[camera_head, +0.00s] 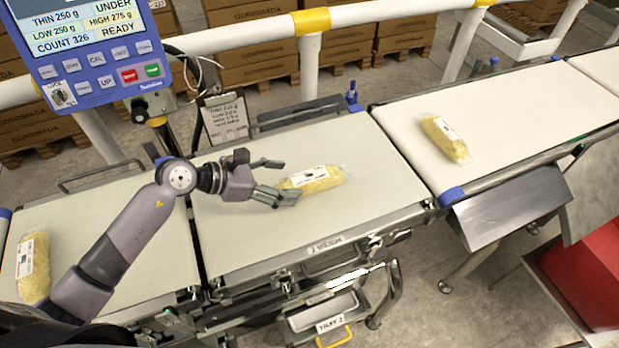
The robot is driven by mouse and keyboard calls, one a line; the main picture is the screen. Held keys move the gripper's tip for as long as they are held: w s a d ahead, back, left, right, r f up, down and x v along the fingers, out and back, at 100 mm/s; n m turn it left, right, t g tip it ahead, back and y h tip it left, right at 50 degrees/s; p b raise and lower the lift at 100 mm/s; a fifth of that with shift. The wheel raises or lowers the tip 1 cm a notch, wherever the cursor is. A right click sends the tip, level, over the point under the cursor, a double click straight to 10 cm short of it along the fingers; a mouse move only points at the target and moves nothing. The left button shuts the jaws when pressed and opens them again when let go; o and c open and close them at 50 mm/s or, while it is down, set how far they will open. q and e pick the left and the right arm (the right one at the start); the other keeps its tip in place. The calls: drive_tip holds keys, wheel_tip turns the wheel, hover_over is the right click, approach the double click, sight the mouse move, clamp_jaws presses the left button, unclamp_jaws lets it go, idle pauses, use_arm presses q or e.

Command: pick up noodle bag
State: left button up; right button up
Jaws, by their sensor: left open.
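A yellow noodle bag (318,180) with clear ends and a white label lies on the middle weighing belt (300,232). My left gripper (279,179) is open at the left end of this bag. One finger is on its far side and one near its front left end; I cannot tell whether they touch it. A second noodle bag (444,138) lies on the right belt (520,105). A third noodle bag (33,267) lies on the left belt (110,240), left of my left arm. My right gripper is not in view.
A blue checkweigher display (95,45) stands at the upper left, and a clipboard (225,120) stands behind the middle belt. A white and yellow guard rail (310,50) runs behind. A metal chute (510,205) and red bin (590,265) are at the right. Tray 2 (330,318) hangs below.

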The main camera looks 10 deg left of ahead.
sight(295, 180)
use_arm(q)
drive_tip(key=p+x, duration=0.2)
drive_tip(key=x, duration=0.3)
drive_tip(key=shift+w+d+f, duration=0.1)
drive_tip(key=shift+w+f, duration=0.15)
drive_tip(key=shift+w+d+f, duration=0.2)
drive_tip(key=shift+d+f, duration=0.05)
drive_tip(key=shift+d, duration=0.05)
drive_tip(key=shift+a, duration=0.1)
drive_tip(key=shift+c, duration=0.6)
drive_tip(key=c, duration=1.4)
drive_tip(key=shift+r, duration=0.1)
drive_tip(key=shift+c, duration=0.2)
